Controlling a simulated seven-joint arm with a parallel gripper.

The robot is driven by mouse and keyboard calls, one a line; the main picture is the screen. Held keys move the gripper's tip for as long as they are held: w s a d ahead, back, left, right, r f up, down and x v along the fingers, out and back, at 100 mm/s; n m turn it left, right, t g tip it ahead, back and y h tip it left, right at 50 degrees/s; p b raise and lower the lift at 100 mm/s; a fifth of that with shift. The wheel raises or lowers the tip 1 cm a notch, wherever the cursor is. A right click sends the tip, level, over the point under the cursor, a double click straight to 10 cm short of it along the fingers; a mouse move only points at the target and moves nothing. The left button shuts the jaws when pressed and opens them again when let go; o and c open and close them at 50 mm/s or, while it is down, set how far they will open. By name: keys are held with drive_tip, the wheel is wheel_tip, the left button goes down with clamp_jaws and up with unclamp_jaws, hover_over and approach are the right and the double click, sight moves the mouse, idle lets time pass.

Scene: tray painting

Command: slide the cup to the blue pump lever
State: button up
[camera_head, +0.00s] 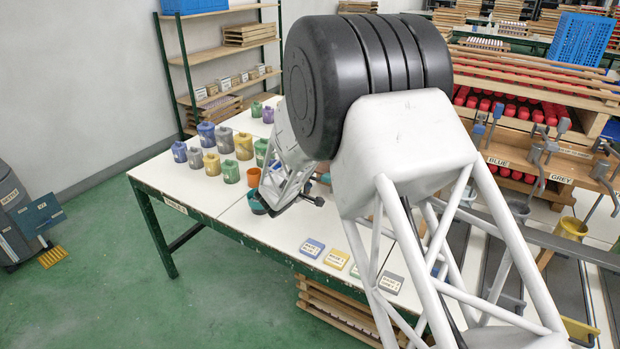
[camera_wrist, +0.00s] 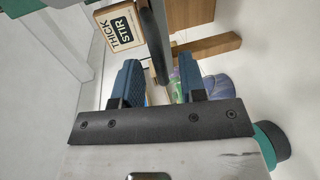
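A yellow cup (camera_head: 573,228) stands at the right below the levers. The BLUE label (camera_head: 497,161) is on the pump rack, with a blue-tipped lever (camera_head: 497,112) above it. My gripper (camera_wrist: 158,85) is low over the table, its two blue finger pads apart. A dark bar (camera_wrist: 152,35) shows near the gap; I see no cup between the fingers. My arm hides part of the table and rack.
Several coloured jars (camera_head: 212,163) stand left of my gripper. Blue, yellow and grey labelled tiles (camera_head: 312,248) lie along the front edge. In the wrist view, a THICK STIR sign (camera_wrist: 122,28) and a wooden bar (camera_wrist: 208,45) lie beyond the fingers.

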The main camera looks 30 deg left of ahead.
drive_tip(key=shift+x, duration=1.1)
drive_tip(key=shift+w, duration=0.1)
clamp_jaws()
